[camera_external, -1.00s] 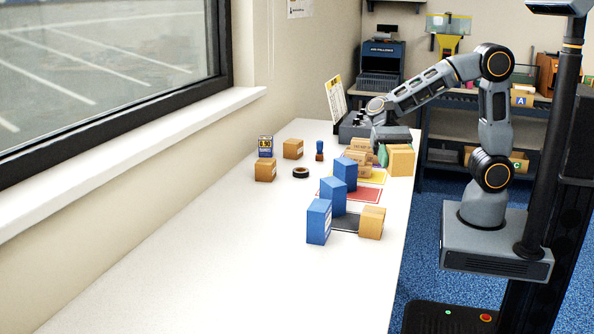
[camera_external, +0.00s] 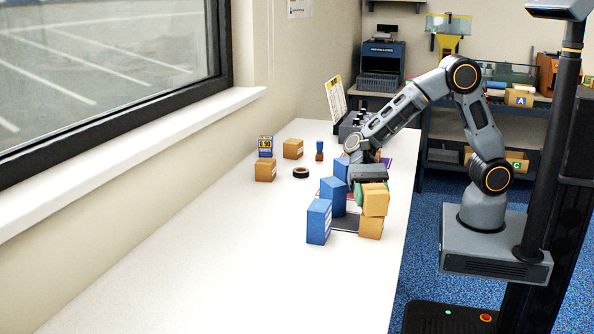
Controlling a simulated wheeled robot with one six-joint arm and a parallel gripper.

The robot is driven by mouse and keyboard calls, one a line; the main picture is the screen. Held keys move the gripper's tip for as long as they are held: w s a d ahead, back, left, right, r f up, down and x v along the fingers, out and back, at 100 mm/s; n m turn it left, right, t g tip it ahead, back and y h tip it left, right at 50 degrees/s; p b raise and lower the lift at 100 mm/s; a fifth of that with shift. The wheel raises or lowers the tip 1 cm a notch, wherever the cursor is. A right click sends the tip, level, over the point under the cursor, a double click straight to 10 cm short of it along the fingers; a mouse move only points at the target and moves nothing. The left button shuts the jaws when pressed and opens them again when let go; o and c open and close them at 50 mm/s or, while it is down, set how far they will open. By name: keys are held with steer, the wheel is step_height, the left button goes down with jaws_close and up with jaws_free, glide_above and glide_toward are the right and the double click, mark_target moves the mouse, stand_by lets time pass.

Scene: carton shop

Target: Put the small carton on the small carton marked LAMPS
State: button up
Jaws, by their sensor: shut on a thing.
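My gripper (camera_external: 362,192) is shut on a small tan carton (camera_external: 376,201), with a green finger at the carton's left side. The held carton is upright, directly over another small tan carton (camera_external: 370,228) near the table's front right. It hides the top of that lower carton, and I cannot tell whether the two touch. No LAMPS lettering can be read on either carton in this view.
Blue cartons (camera_external: 318,222) stand just left of the two tan cartons, beside a dark mat (camera_external: 346,223). Further back are tan cartons (camera_external: 265,170), a black tape roll (camera_external: 300,172) and a blue stamp (camera_external: 320,150). The white table (camera_external: 200,270) is clear at the front left.

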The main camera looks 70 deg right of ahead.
steer(key=o, duration=0.9)
steer(key=shift+f, duration=0.1)
steer(key=shift+o, duration=0.2)
steer(key=shift+d+r, duration=0.1)
steer(key=shift+r, duration=0.1)
steer(key=v, duration=1.2)
steer(key=s+d+f+n+t+h, duration=0.1)
steer(key=s+d+n+t+h, duration=0.3)
steer(key=d, duration=0.4)
steer(key=s+d+f+n+t+h, duration=0.1)
steer(key=s+d+n+t+h, duration=0.3)
steer(key=s+d+n+h, duration=0.3)
steer(key=shift+s+d+f+n+h, duration=0.3)
steer(key=shift+d+n+h, duration=0.4)
steer(key=shift+d+n, duration=0.4)
